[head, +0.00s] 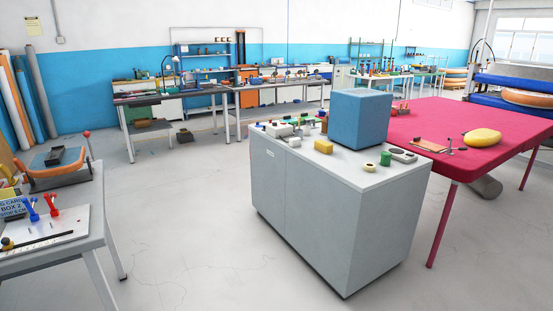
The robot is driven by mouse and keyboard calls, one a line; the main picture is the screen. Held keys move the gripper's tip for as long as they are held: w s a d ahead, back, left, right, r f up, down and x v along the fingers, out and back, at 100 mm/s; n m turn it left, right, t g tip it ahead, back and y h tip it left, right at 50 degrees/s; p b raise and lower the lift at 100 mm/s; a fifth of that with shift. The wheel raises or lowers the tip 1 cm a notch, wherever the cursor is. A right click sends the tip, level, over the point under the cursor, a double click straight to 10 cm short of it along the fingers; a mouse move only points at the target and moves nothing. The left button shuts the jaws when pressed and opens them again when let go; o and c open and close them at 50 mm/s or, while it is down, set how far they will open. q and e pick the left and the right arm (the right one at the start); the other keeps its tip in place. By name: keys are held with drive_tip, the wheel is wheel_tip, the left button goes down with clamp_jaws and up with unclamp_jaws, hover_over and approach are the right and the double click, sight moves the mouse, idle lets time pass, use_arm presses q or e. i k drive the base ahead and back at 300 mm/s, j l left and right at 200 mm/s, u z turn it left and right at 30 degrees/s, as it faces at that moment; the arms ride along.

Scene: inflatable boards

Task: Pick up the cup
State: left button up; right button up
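I cannot make out a cup for certain from this distance. A small green round item (385,158) stands on the white top of the grey cabinet (335,215), near its right end; I cannot tell if it is a cup. Several other small items sit on that top, among them a yellow block (323,146) and a yellow-rimmed disc (370,168). Neither of my grippers is in view.
A blue box (359,118) stands on the cabinet's back part. A red-topped table (470,170) is behind it on the right. A table (60,250) with small tools is at the left. Workbenches (270,85) line the back. The grey floor (180,220) between is clear.

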sight(306, 129)
drive_tip(key=i+z, duration=0.1)
drive_tip(key=i, duration=0.6)
drive_tip(key=i+j, duration=0.15)
drive_tip(key=i, duration=0.55)
drive_tip(key=i+j+z, duration=0.15)
drive_tip(key=i, duration=0.5)
drive_tip(key=l, duration=0.05)
